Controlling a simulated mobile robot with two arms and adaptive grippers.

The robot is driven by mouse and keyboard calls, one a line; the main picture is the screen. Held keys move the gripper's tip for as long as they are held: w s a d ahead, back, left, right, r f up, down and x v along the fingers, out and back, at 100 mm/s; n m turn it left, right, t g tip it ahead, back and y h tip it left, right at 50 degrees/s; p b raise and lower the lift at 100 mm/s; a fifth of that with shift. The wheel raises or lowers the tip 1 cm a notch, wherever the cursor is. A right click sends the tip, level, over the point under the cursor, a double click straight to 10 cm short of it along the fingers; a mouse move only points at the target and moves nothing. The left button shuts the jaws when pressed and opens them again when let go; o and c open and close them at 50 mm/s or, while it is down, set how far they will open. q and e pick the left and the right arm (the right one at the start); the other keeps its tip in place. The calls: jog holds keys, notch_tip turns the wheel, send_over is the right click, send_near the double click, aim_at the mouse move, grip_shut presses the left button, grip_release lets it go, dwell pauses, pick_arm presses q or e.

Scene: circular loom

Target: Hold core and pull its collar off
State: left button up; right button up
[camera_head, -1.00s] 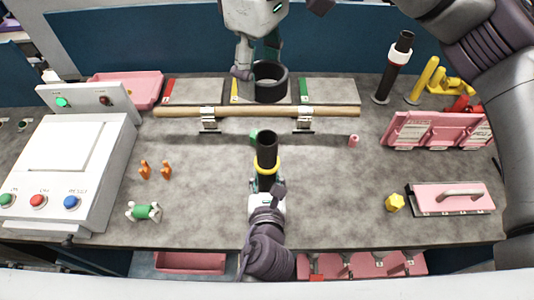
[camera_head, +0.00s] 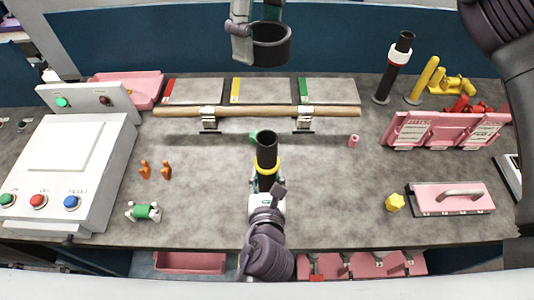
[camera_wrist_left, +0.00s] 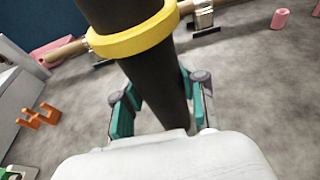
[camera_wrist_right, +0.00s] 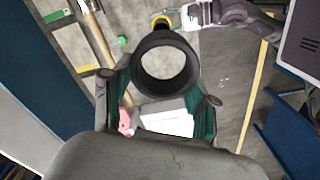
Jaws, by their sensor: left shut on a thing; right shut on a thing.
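A black tubular core (camera_head: 267,150) stands upright near the middle of the table, with a yellow ring (camera_head: 266,168) around it. My left gripper (camera_head: 266,184) is shut on the core below the yellow ring; the left wrist view shows both fingers against the core (camera_wrist_left: 150,75). My right gripper (camera_head: 256,25) is shut on a wide black open-ended collar (camera_head: 271,50), holding it in the air beyond the core, apart from it. The right wrist view shows the collar (camera_wrist_right: 165,50) between the fingers, with a hole through it.
A wooden roller (camera_head: 260,111) lies on brackets behind the core, with grey plates (camera_head: 265,90) beyond. A black tube with a white ring (camera_head: 398,58) stands back right.

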dwell(0.3)
pick_arm(q)
jog(key=o, duration=1.3)
jog(key=v, duration=1.2)
